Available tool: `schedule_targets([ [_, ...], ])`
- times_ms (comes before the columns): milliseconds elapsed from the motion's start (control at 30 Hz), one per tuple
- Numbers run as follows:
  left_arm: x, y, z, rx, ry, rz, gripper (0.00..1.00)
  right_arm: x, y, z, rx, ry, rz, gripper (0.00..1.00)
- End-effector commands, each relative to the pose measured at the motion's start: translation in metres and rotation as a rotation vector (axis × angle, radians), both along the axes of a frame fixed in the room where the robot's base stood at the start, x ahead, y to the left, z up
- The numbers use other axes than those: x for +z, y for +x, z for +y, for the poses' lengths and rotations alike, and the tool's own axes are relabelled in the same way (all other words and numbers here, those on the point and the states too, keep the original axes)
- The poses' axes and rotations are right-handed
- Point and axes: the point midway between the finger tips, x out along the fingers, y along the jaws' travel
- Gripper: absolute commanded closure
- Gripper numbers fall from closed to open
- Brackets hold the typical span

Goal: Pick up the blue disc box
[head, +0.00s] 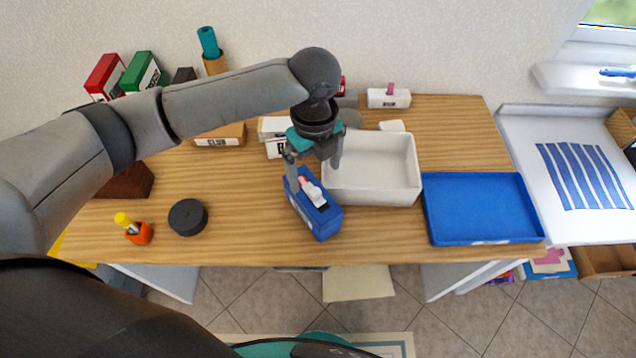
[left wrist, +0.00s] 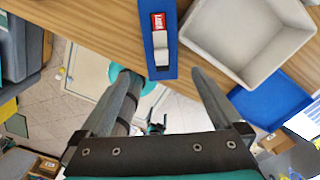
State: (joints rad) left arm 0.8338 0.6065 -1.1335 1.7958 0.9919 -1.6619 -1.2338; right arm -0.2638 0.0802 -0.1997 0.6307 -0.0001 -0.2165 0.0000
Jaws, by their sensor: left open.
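The blue disc box (head: 318,222) stands on the wooden table near its front edge, just left of the white bin. It has a white and red label or insert on top. In the left wrist view the blue box (left wrist: 160,68) is at the top centre, beyond and between the fingertips. My left gripper (head: 315,177) is open, its fingers reaching down at the box; one finger overlaps the box's left side in the head view. In the left wrist view the open jaws (left wrist: 165,82) show nothing held between them. My right gripper is not in view.
A white bin (head: 405,190) stands close to the box's right, with a blue tray (head: 482,210) beyond it. A black round object (head: 187,217) and an orange cup (head: 138,234) are on the left. Several boxes line the back. The table's front edge is close.

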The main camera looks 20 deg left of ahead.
Motion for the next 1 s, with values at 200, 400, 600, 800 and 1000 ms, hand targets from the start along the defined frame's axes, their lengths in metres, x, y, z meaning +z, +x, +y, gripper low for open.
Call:
schedule_targets([
  [200, -0.035, -0.001, 0.001, 0.000, 0.003, 0.005, 0.00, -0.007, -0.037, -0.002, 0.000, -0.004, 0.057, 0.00],
  [400, -0.076, -0.001, 0.000, 0.000, 0.003, 0.003, 0.00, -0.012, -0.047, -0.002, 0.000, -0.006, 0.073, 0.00],
  [600, -0.098, 0.000, 0.000, 0.000, 0.001, 0.000, 0.00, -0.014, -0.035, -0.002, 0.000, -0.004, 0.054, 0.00],
  [800, -0.111, 0.001, -0.002, 0.000, 0.001, 0.001, 0.00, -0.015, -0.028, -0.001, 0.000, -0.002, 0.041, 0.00],
  [1000, -0.139, 0.002, -0.005, 0.000, 0.001, 0.002, 0.00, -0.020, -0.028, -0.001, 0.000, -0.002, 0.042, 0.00],
])
